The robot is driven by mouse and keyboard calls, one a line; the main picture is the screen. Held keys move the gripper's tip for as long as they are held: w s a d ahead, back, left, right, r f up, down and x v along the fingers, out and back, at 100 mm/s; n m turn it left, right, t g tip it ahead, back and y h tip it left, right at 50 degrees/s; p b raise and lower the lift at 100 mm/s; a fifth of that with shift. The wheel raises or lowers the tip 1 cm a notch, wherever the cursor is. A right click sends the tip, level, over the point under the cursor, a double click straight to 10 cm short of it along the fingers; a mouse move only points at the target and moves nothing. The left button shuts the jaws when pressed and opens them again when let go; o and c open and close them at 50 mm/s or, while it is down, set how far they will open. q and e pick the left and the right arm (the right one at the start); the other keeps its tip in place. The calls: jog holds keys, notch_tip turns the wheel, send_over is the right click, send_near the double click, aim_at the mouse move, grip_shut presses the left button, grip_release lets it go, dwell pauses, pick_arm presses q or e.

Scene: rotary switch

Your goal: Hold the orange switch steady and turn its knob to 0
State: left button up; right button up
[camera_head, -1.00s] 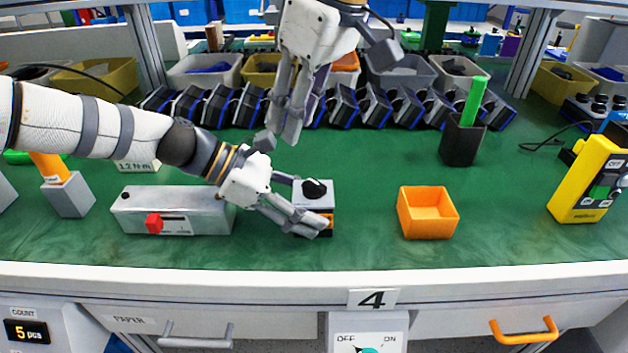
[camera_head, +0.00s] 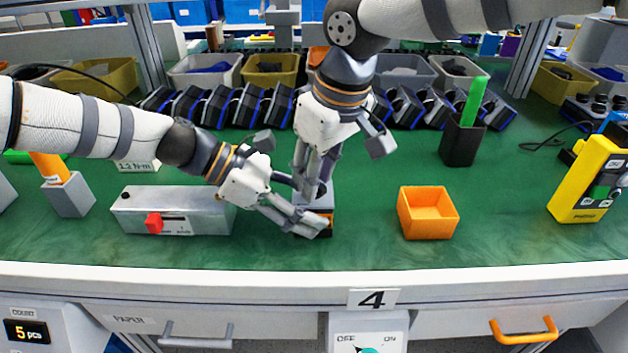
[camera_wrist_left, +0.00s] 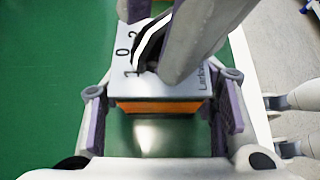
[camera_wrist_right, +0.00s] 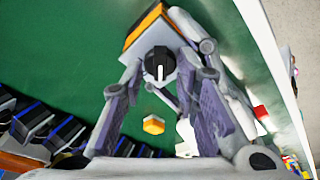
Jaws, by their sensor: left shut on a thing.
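The orange switch (camera_head: 322,225) stands on the green bench; its grey top plate (camera_wrist_left: 190,82) carries the labels 1, 0 and 2. My left gripper (camera_head: 312,222) is shut on its body, a finger on each side in the left wrist view (camera_wrist_left: 162,112). The black knob (camera_wrist_right: 158,62) has a white pointer line; it also shows partly in the left wrist view (camera_wrist_left: 152,42), beside the 1, but its exact setting is hard to read. My right gripper (camera_head: 312,196) is above the switch, its fingers apart on either side of the knob in the right wrist view (camera_wrist_right: 160,72).
A grey box with a red slider (camera_head: 175,210) lies left of the switch. An empty orange bin (camera_head: 428,214) stands to the right, with clear bench between. A dark holder with a green stick (camera_head: 462,140) and a row of dark blocks (camera_head: 225,106) stand behind.

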grip_shut()
jog(key=m, duration=0.3)
jog(key=m+t+h, duration=0.1)
jog(key=m, duration=0.2)
jog(key=shift+h, duration=0.3)
jog(key=shift+c, duration=1.7)
grip_release()
jog(key=m, duration=0.3)
jog(key=shift+h, duration=0.3)
pick_arm(q)
jog(key=shift+a, duration=0.1)
pick_arm(e)
jog(key=o, duration=0.4)
jog(key=shift+a, duration=0.1)
pick_arm(q)
jog(key=shift+f, duration=0.1)
